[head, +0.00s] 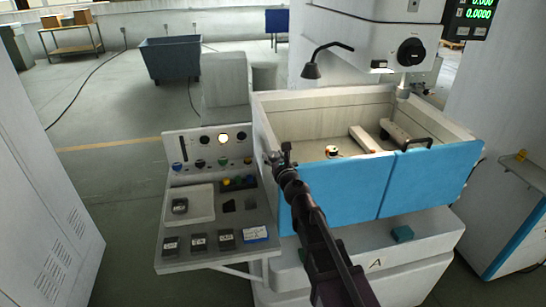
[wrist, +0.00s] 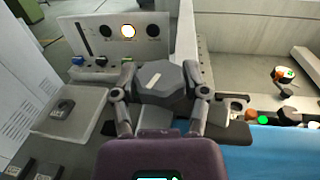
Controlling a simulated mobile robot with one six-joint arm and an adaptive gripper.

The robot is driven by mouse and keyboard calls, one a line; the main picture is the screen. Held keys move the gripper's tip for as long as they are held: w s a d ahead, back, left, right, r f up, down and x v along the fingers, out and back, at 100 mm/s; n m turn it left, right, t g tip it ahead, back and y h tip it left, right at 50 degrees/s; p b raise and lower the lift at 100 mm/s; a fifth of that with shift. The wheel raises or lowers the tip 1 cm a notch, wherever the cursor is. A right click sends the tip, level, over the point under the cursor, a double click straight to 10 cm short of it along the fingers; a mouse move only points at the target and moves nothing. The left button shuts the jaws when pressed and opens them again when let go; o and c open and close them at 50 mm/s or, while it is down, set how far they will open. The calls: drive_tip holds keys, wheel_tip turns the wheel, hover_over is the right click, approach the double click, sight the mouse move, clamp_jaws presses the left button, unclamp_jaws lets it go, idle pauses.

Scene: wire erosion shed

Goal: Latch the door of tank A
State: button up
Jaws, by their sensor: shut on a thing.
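Tank A (head: 330,118) is a pale open-topped tank on a base marked "A" (head: 375,264). Its blue door (head: 340,190) stands upright across the front, in two panels; its top also shows in the wrist view (wrist: 280,145). My gripper (head: 282,156) is at the tank's front left corner, by the left end of the door. In the wrist view its fingers are closed on both sides of a dark grey faceted knob (wrist: 165,84) with a pale stripe, apparently the latch. Whether the latch is engaged cannot be told.
A control panel (head: 212,150) with buttons and a lit lamp is close on the left, above a shelf (head: 190,250) with dark blocks. A machine head (head: 375,40) overhangs the tank. A grey cabinet (head: 40,190) stands far left. Floor between cabinet and panel is clear.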

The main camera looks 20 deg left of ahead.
sight(275, 160)
drive_tip(key=o, duration=1.1)
drive_tip(key=shift+w+a, duration=0.1)
drive_tip(key=shift+o, duration=0.2)
drive_tip(key=shift+v, duration=3.85)
